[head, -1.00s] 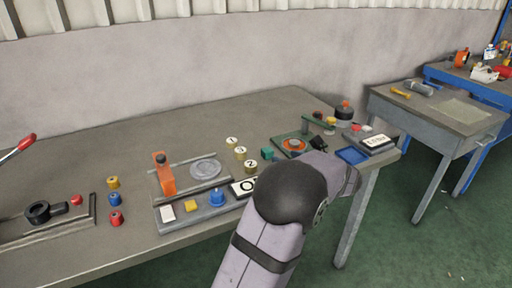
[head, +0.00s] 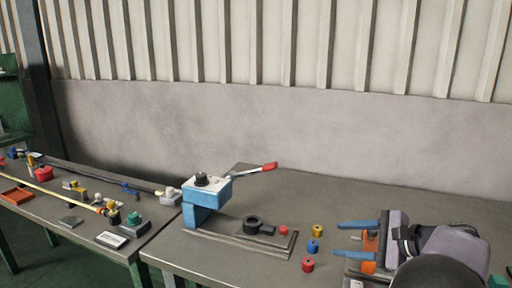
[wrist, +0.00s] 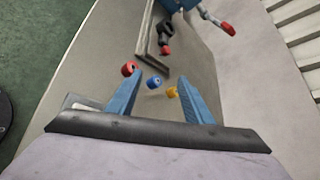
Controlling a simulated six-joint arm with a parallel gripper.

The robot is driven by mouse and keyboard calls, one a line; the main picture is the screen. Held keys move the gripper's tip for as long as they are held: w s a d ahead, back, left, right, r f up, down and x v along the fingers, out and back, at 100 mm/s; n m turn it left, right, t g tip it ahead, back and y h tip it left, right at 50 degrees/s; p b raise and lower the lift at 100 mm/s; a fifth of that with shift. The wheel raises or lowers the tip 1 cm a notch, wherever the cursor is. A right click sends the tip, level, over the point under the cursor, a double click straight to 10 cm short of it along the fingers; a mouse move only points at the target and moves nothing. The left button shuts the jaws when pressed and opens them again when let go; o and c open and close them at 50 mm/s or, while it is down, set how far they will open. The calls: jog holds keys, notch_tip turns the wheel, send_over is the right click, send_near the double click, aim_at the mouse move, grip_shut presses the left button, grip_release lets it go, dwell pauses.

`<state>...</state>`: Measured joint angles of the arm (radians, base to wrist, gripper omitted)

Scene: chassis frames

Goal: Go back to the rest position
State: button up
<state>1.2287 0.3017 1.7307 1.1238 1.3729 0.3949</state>
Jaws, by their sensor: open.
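My gripper (head: 352,239) is at the right of the head view, its two blue fingers apart and pointing left above the grey table (head: 440,203). In the wrist view my gripper (wrist: 158,100) shows open, with nothing held between the fingers. Beyond the fingertips lie a red cylinder (wrist: 128,68), a blue cylinder (wrist: 154,82) and a yellow cylinder (wrist: 172,92). In the head view the red one (head: 308,265), the blue one (head: 313,246) and the yellow one (head: 318,231) stand left of the fingers. An orange part behind my gripper is mostly hidden.
A blue lever press (head: 205,200) with a red-tipped handle stands left of my gripper. Its base plate (head: 235,242) carries a black ring part (head: 253,222). Another bench (head: 55,212) with several small parts is at the left. The table's back is clear.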

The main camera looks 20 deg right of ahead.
jog(key=a+f+n+g, duration=0.1)
jog(key=a, duration=0.3)
jog(key=w+a+f+n+g+y, duration=0.1)
jog(key=a+n, duration=0.1)
jog(key=a, duration=0.2)
jog(key=w+a+f+n+g+y, duration=0.1)
jog(key=a, duration=0.3)
jog(key=shift+f+n, duration=0.3)
jog(key=shift+f, duration=0.1)
jog(key=s+a+f+n+g+h+p, duration=0.1)
jog(key=s+a+f+n+g+h, duration=0.25)
jog(key=s+a+f+n, duration=0.45)
jog(key=s+a+f+n+g+h, duration=0.3)
jog(key=s+a+f+n+g, duration=0.2)
jog(key=s+a+f+n, duration=0.45)
jog(key=w+a+r+n+p, duration=0.1)
jog(key=w+r+p, duration=0.2)
jog(key=r+p, duration=1.25)
notch_tip(320, 180, down, 32)
jog(key=b, duration=3.3)
jog(key=shift+a+f, duration=0.15)
jog(key=shift+f, duration=0.05)
